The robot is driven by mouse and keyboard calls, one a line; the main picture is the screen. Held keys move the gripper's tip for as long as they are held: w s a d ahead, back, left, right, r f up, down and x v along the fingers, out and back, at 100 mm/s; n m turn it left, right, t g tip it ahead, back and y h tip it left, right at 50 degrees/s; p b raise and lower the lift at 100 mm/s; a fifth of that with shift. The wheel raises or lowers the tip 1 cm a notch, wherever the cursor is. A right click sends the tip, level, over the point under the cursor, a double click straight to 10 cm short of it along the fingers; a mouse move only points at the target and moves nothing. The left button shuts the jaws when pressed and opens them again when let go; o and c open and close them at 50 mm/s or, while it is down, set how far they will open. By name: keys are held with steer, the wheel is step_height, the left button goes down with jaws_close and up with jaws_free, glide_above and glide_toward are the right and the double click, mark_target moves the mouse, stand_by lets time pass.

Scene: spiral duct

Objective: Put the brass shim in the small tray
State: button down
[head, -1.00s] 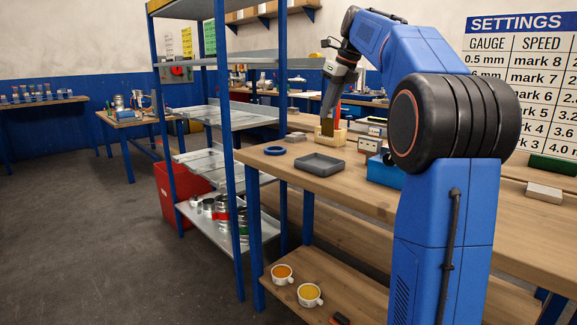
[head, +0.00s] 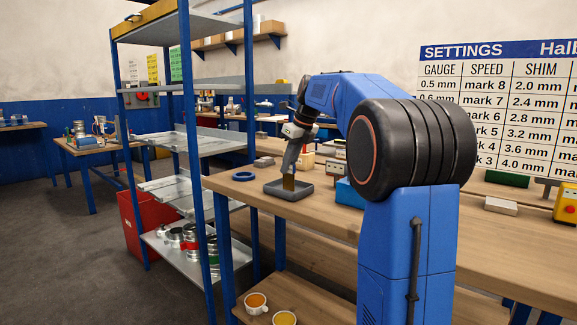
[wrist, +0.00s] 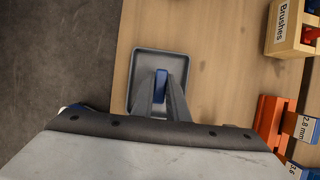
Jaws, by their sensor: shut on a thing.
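In the wrist view, the tray (wrist: 142,62) lies beyond my fingertips (wrist: 161,90). A narrow blue piece (wrist: 161,83) shows between the fingers there, and no brass colour is visible.
A blue ring (head: 243,175) lies left of the tray. A blue box (head: 348,194) and shelving (head: 190,140) flank the area.

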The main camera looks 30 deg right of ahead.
steer(key=shift+f, duration=0.1)
steer(key=c, duration=1.7)
jaws_free()
steer(key=shift+c, duration=0.2)
steer(key=v, duration=1.2)
steer(key=shift+w, duration=0.1)
